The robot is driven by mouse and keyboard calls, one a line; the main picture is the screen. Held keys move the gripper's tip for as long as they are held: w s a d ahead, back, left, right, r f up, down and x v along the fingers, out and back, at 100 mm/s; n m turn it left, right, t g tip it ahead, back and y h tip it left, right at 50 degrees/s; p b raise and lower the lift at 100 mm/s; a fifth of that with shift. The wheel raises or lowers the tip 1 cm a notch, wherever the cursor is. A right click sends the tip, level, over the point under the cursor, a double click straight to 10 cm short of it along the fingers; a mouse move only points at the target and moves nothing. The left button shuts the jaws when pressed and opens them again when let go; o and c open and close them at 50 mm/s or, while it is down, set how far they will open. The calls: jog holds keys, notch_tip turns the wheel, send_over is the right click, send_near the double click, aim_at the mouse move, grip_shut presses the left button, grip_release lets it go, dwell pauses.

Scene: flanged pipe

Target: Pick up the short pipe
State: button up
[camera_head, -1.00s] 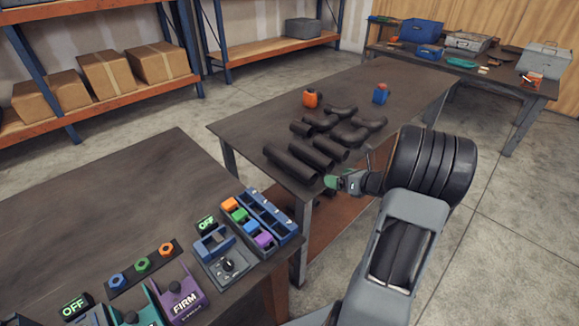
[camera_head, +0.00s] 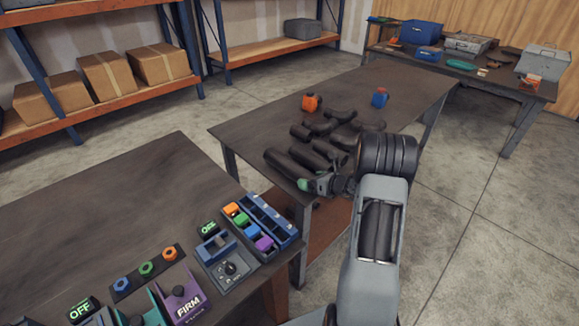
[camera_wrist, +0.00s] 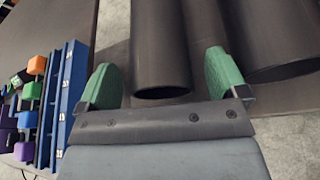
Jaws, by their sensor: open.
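Several dark pipe pieces lie on the middle table (camera_head: 235,131). Straight pipes lie side by side near its front edge, one at the left (camera_head: 283,163). I cannot tell surely which one is the short pipe. My gripper (camera_head: 316,183) is at their near ends, with one green fingertip showing in the head view. In the wrist view my gripper (camera_wrist: 164,80) is open, and the open end of a dark straight pipe (camera_wrist: 160,45) lies between its green fingertips, with a gap on both sides. Another pipe (camera_wrist: 272,40) lies to the right, partly behind the right fingertip.
Curved pipe pieces (camera_head: 342,116) lie behind the straight ones. The left table holds a blue bin (camera_head: 271,219) with coloured blocks and control boxes. The table's far end is clear.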

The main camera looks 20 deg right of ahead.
jog(key=shift+x, duration=0.95)
jog(key=shift+c, duration=0.3)
jog(key=c, duration=1.5)
jog(key=shift+r, duration=0.1)
